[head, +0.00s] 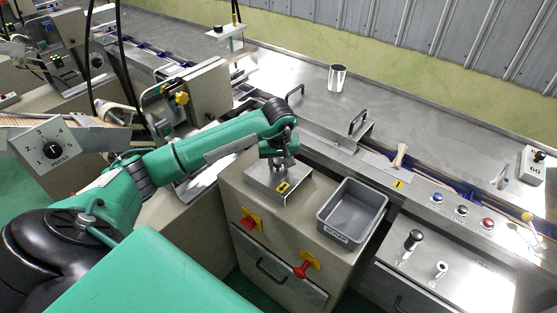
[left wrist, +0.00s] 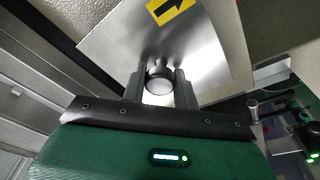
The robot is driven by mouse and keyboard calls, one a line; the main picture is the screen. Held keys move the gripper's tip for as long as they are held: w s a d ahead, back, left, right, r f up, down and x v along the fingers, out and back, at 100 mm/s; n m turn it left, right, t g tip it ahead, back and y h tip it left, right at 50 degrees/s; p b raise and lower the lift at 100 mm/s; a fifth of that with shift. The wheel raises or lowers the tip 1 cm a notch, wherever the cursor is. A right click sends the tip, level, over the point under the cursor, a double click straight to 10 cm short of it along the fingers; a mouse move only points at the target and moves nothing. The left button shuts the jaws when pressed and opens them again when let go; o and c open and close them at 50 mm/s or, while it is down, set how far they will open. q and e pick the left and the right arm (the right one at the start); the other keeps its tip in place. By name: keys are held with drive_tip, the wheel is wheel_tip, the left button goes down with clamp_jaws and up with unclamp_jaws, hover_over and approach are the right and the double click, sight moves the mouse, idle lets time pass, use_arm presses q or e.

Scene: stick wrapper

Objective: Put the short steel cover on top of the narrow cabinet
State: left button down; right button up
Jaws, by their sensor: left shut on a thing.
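The short steel cover (head: 262,183) is a bright metal plate with a yellow arrow label. My left gripper (head: 280,161) is shut on its knob from above. The cover is over the left part of the top of the narrow cabinet (head: 288,237), a beige box with a red knob and a red switch on its front. I cannot tell whether the cover touches the cabinet top. In the left wrist view the fingers (left wrist: 160,88) close around the round knob, and the cover (left wrist: 207,50) spreads out beyond them. My right gripper is not in view.
A grey bin (head: 352,211) stands on the cabinet's right part, close beside the cover. A steel cover with black handles (head: 333,134) lies on the line behind. A metal cup (head: 337,78) stands on the steel table. A button panel (head: 462,210) is to the right.

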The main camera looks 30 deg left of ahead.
sight(279, 175)
use_arm(q)
drive_tip(key=c, duration=1.1)
unclamp_jaws()
drive_tip(key=shift+o, duration=0.2)
drive_tip(key=shift+r, duration=0.15)
wheel_tip(279, 175, up, 12)
drive_tip(key=s+d+b, duration=0.1)
drive_tip(key=b, duration=0.2)
drive_tip(key=shift+s, duration=0.35)
drive_tip(key=shift+d, duration=0.1)
